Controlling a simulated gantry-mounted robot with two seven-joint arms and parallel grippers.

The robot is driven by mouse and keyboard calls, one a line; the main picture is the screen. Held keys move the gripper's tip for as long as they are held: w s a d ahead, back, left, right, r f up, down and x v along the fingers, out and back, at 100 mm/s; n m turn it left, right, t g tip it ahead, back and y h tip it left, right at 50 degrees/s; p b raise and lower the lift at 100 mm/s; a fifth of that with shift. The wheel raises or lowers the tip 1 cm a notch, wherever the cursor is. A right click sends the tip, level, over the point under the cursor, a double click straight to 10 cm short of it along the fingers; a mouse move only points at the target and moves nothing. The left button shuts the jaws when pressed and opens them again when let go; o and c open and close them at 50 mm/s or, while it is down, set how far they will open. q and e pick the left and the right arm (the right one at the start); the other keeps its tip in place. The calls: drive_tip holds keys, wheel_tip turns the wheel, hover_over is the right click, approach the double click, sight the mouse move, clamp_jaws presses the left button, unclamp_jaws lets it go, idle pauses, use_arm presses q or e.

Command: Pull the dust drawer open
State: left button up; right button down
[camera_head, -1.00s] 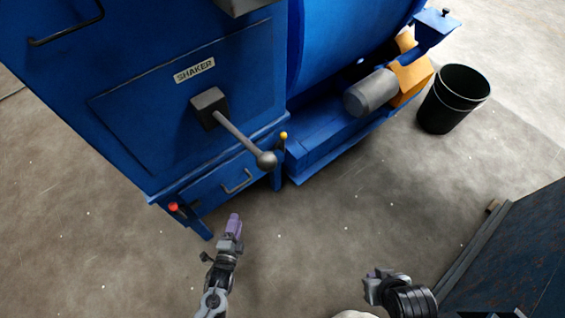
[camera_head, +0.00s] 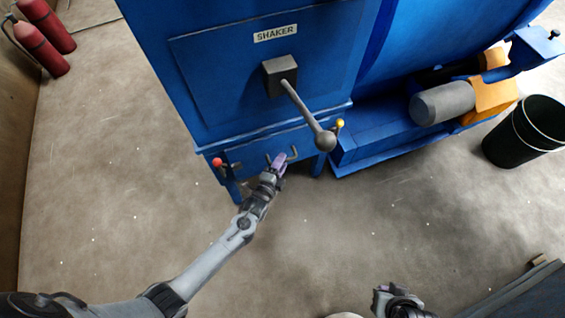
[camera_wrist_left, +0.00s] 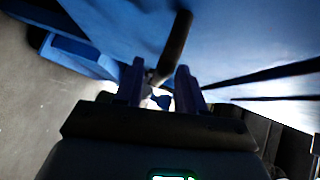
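The dust drawer (camera_head: 246,155) is the low blue panel under the shaker housing and looks closed. Its wire handle (camera_head: 292,154) shows just right of my left gripper (camera_head: 277,163), which covers part of the drawer front. In the left wrist view, my left gripper's two fingers (camera_wrist_left: 159,78) stand apart. A dark bar (camera_wrist_left: 176,42), which seems to be the handle, runs down to the gap between them. I cannot tell whether it touches a finger. My right gripper (camera_head: 383,297) is low in the head view, far from the drawer, its fingers unclear.
The shaker lever (camera_head: 305,112) with its ball end hangs above and right of the handle. A red knob (camera_head: 217,162) and a yellow knob (camera_head: 340,123) flank the drawer. A black bin (camera_head: 524,135) stands right. The floor (camera_head: 330,225) before the drawer is clear.

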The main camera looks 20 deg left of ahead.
use_arm(q)
drive_tip(key=shift+w+d+f, duration=0.1)
drive_tip(key=shift+w+d, duration=0.1)
drive_tip(key=shift+w, duration=0.55)
drive_tip(key=shift+a, duration=0.1)
clamp_jaws()
